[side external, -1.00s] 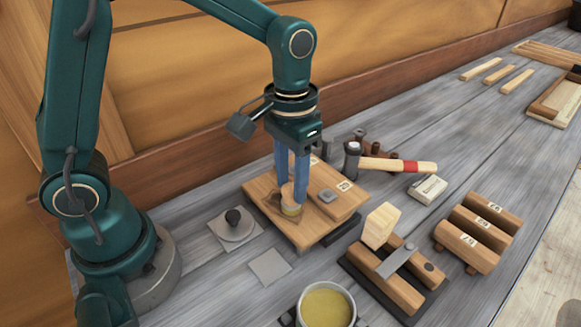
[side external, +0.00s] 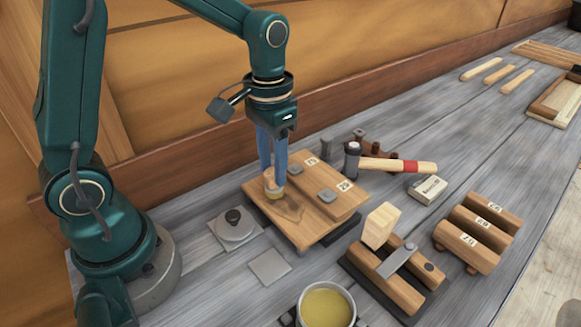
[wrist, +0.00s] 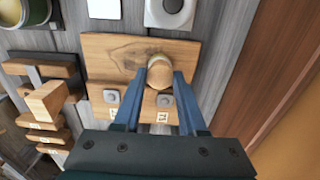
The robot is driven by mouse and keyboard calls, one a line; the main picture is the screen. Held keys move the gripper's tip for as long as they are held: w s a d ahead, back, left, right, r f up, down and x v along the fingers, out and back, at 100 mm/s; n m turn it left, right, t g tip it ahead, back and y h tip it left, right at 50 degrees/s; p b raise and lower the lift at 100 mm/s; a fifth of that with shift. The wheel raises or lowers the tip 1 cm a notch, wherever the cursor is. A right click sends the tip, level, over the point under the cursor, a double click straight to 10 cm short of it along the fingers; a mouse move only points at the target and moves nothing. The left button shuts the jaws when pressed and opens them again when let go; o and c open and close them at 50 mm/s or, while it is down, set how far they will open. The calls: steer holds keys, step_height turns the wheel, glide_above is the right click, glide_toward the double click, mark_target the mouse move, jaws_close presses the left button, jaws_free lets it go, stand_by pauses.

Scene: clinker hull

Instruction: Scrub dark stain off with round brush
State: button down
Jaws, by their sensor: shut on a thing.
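My gripper (side external: 272,180) is shut on a small round brush (side external: 275,191) with a wooden top and a pale yellowish lower band. In the wrist view the round wooden top of the brush (wrist: 160,72) sits between the blue fingers. The brush is at the left part of a wooden board (side external: 306,236), on or just above its surface. A dark stain (side external: 292,211) shows on the board just in front of the brush. In the wrist view the stain (wrist: 128,54) lies to the left of the brush. Bristle contact is too small to tell.
A raised plank with grey pads and number tags (side external: 330,182) lies along the board's back.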

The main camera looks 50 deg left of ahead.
steer(key=shift+a, duration=1.1)
steer(key=shift+d, duration=5.4)
steer(key=shift+a+r, duration=0.1)
steer(key=shift+a, duration=5.35)
step_height(320, 180, up, 8)
